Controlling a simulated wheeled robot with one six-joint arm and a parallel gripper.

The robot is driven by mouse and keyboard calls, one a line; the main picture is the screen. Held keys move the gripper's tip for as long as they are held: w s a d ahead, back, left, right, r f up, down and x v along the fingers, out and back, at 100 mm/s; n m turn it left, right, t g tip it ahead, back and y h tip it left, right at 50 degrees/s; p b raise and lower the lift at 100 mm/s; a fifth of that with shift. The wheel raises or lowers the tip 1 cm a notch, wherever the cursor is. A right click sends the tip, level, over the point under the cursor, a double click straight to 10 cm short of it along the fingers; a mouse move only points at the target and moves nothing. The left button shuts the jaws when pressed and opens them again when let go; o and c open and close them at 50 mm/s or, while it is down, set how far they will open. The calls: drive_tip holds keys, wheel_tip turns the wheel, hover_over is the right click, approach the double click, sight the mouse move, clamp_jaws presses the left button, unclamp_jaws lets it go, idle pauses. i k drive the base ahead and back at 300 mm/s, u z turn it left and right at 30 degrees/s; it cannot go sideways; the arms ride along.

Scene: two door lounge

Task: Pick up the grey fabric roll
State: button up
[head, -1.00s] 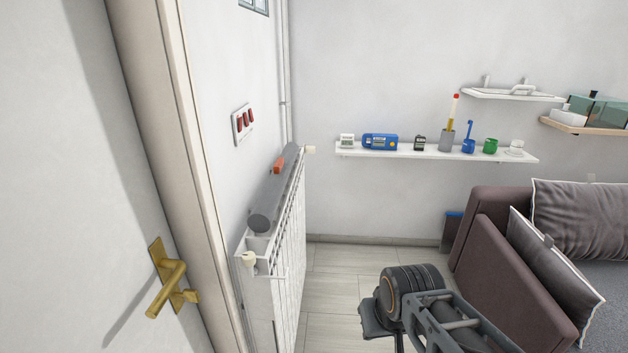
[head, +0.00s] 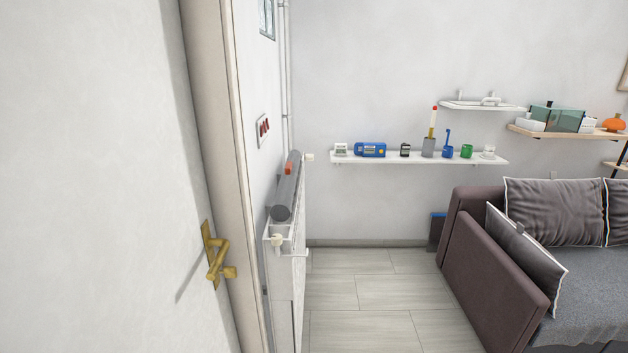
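The grey fabric roll (head: 286,193) lies lengthwise on top of the white radiator (head: 285,278) against the left wall. Its near round end faces me. A small orange-red object (head: 289,168) sits on or against the roll toward its far end; I cannot tell which. My gripper is not in the head view.
A white door (head: 110,180) with a brass handle (head: 217,257) fills the left side. A wall shelf (head: 420,158) holds several small items, including a blue device (head: 370,149). A brown sofa (head: 490,262) stands right. The tiled floor (head: 375,295) between radiator and sofa is clear.

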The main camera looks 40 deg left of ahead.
sight(280, 211)
drive_tip(key=u, duration=0.3)
drive_tip(key=i, duration=1.55)
drive_tip(key=u, duration=1)
drive_tip(key=i, duration=1.45)
drive_tip(key=u, duration=1.3)
